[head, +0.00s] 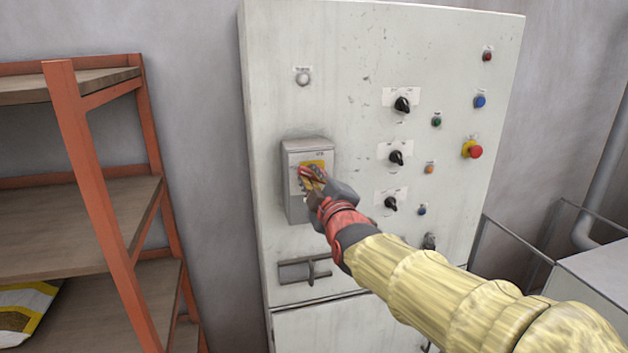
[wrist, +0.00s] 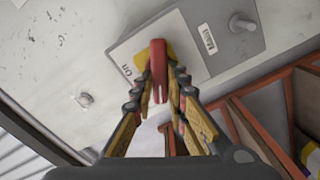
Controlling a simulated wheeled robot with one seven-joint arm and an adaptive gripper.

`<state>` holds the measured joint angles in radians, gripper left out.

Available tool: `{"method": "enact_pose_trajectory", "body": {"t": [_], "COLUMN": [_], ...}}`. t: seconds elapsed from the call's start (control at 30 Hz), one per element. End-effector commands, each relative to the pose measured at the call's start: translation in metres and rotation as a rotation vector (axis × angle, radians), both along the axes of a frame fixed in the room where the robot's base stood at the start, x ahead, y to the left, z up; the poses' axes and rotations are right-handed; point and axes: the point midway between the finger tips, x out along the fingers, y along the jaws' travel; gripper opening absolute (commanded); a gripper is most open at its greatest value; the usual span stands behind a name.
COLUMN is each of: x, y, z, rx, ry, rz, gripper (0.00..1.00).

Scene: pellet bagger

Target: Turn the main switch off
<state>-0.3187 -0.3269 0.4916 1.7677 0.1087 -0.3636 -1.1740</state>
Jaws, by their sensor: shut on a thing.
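The main switch is a grey box (head: 296,213) on the left of the control cabinet's front. In the wrist view its grey housing (wrist: 215,28) carries a label reading "Main", a white plate with "on" lettering and a yellow patch. A red handle (wrist: 158,68) stands out from the yellow patch. My gripper (head: 309,177) is at the switch's front, and in the wrist view its fingers (wrist: 159,92) are closed on both sides of the red handle. In the head view the fingers hide most of the handle.
The pale cabinet (head: 350,60) carries several black knobs, coloured buttons and a red emergency button (head: 473,150) right of the switch. A latch handle (head: 305,271) is below it. An orange shelf rack (head: 100,190) stands at the left. A railing (head: 520,250) is at the right.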

Motion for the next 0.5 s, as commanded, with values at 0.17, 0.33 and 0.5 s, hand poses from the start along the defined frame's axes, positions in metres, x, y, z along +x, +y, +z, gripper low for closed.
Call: {"method": "enact_pose_trajectory", "body": {"t": [0.17, 0.33, 0.5], "x": [0.0, -0.0001, -0.0001], "y": [0.0007, 0.0009, 0.001], "z": [-0.0024, -0.0034, -0.0043], "rx": [-0.153, -0.283, -0.382], "ry": [-0.042, -0.079, -0.108], "rz": [0.0, 0.0, 0.001], "gripper": [0.0, 0.0, 0.0]}}
